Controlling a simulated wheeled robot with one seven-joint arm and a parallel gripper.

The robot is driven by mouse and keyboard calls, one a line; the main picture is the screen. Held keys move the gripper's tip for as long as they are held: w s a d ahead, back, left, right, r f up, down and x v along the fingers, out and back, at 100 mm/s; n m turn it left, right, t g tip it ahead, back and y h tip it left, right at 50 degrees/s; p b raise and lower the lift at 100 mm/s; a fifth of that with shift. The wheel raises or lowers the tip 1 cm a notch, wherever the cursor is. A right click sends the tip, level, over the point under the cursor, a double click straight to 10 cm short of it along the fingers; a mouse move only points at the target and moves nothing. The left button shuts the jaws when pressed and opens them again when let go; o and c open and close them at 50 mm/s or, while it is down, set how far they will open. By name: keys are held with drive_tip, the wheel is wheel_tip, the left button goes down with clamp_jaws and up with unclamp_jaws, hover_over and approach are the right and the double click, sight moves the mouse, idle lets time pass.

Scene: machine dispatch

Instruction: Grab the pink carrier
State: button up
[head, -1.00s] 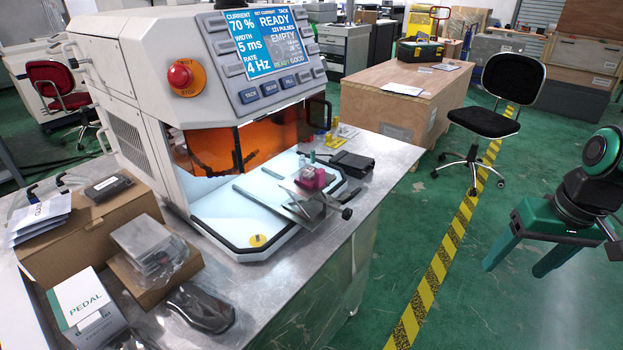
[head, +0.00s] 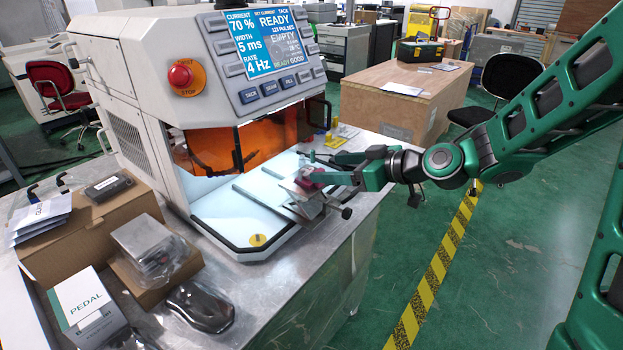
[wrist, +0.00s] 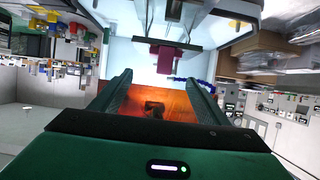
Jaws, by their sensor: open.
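The pink carrier (head: 313,177) is a small magenta block on a metal fixture (head: 308,208) at the right front of the machine's white bed. My gripper (head: 326,167) reaches in from the right, its fingers at the carrier and hiding part of it in the head view. In the wrist view the carrier (wrist: 166,55) lies just beyond the fingertips, roughly in line with the gap between them. My gripper (wrist: 160,77) is open, with nothing held between its fingers. The head view does not show clearly whether a finger touches the carrier.
The machine (head: 150,90) with its lit screen overhangs the bed close to the gripper. A clamp knob (head: 346,213) sticks out at the fixture's right. Boxes (head: 85,225) and a black pedal (head: 200,305) lie at the left front. The metal table's front right is bare.

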sight(310, 171)
drive_tip(key=x, duration=0.3)
drive_tip(key=shift+a+f, duration=0.1)
drive_tip(key=shift+f, duration=0.05)
drive_tip(key=shift+s+f+x, duration=0.1)
drive_tip(key=shift+f+x, duration=0.05)
drive_tip(key=shift+x, duration=0.7)
drive_tip(key=shift+s+f+x, duration=0.1)
drive_tip(key=shift+f+x, duration=0.05)
drive_tip(key=shift+x, duration=0.65)
drive_tip(key=shift+s+f+x, duration=0.1)
drive_tip(key=shift+f+x, duration=0.05)
drive_tip(key=shift+x, duration=0.7)
drive_tip(key=c, duration=1.2)
